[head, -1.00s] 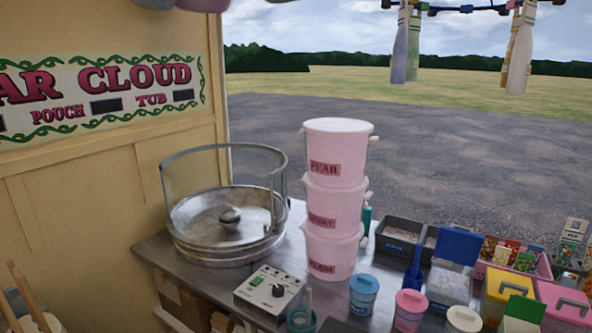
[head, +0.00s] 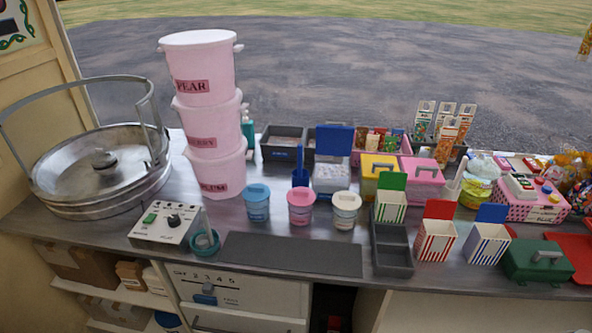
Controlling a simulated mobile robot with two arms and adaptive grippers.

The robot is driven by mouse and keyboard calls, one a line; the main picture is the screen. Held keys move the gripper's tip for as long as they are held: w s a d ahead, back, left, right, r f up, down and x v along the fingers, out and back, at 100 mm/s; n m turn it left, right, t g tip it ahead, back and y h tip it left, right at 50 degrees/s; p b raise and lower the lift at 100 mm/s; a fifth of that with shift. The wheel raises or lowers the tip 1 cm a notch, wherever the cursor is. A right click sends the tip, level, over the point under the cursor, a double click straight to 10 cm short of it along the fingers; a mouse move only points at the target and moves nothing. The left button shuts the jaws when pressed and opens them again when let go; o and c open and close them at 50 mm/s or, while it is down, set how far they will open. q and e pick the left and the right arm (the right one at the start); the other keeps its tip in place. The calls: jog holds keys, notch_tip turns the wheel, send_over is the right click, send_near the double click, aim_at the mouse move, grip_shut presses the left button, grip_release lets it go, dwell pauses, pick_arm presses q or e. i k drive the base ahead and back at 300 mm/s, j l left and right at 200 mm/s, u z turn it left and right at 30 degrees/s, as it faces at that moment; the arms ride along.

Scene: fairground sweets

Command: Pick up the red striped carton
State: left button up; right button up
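The red striped carton (head: 435,242) stands upright on the counter in the head view, right of centre near the front edge. It has red and white vertical stripes and a raised red lid flap. A blue striped carton (head: 486,243) stands just to its right, and a green striped carton (head: 391,206) stands behind it to the left. Both have raised lid flaps in their own colour. Neither of my grippers is in view.
A dark divided tray (head: 391,262) sits just left of the red carton. A green box (head: 538,262) with a handle is at the right. A dark mat (head: 291,254) lies bare at the front. Pink tubs (head: 220,172) stand stacked at the left.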

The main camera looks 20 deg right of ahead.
aim_at(435, 239)
jog(key=z, duration=1.75)
